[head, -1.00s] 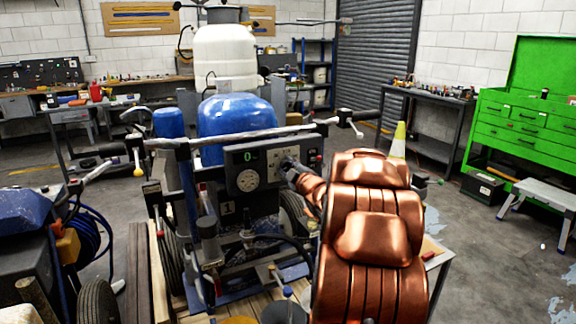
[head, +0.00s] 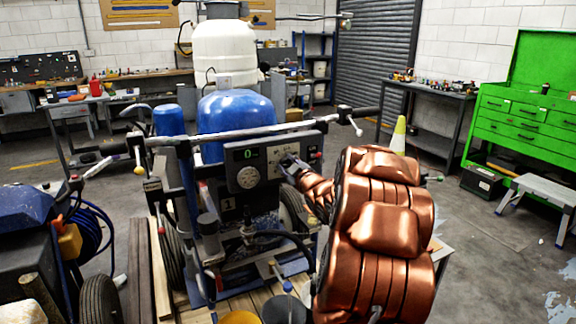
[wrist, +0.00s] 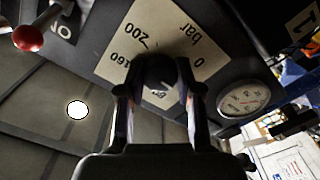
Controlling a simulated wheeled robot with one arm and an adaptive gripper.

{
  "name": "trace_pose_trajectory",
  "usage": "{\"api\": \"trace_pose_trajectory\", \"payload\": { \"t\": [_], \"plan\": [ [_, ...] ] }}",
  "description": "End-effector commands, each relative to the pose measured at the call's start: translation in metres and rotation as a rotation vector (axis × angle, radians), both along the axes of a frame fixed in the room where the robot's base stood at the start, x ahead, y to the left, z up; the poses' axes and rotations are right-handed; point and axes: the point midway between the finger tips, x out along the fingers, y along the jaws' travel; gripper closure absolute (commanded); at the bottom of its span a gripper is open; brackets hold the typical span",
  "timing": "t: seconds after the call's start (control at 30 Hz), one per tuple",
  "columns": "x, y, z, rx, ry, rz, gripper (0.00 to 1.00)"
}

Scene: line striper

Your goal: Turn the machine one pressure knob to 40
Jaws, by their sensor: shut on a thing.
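The line striper marked 1 (head: 228,211) stands left of my arm. Its dark control panel (head: 232,168) has a green display showing 0 and a round gauge (head: 248,177). In the wrist view, the dark pressure knob (wrist: 160,72) sits on a pale dial plate (wrist: 128,40) with 200, 160, 0 and "bar" readable. My gripper (wrist: 160,88) is shut on the knob, one finger on each side. The fingers and knob hide the lower numbers, and I cannot read the knob's pointer. In the head view my gripper (head: 288,165) reaches the panel's right part.
A red-tipped lever (wrist: 28,38) shows beside the panel in the wrist view. The handlebar (head: 300,124) runs above the panel. A blue hose reel machine (head: 60,225) stands at left.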

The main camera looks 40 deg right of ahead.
Motion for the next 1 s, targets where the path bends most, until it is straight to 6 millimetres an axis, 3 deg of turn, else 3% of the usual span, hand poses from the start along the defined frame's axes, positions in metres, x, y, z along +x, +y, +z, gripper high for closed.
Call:
{"api": "trace_pose_trajectory", "payload": {
  "t": [0.03,0.07,0.27,0.67,1.0],
  "plan": [
    [0.0,0.0,-0.001,0.001,0.003,0.0,1.0],
    [0.0,0.0,-0.001,0.001,0.003,0.0,0.62],
    [0.0,0.0,-0.001,0.0,0.001,0.0,0.42],
    [-0.004,0.001,-0.001,0.0,0.002,-0.001,0.4],
    [-0.049,0.015,0.0,0.0,0.0,-0.003,0.4]
  ]
}}
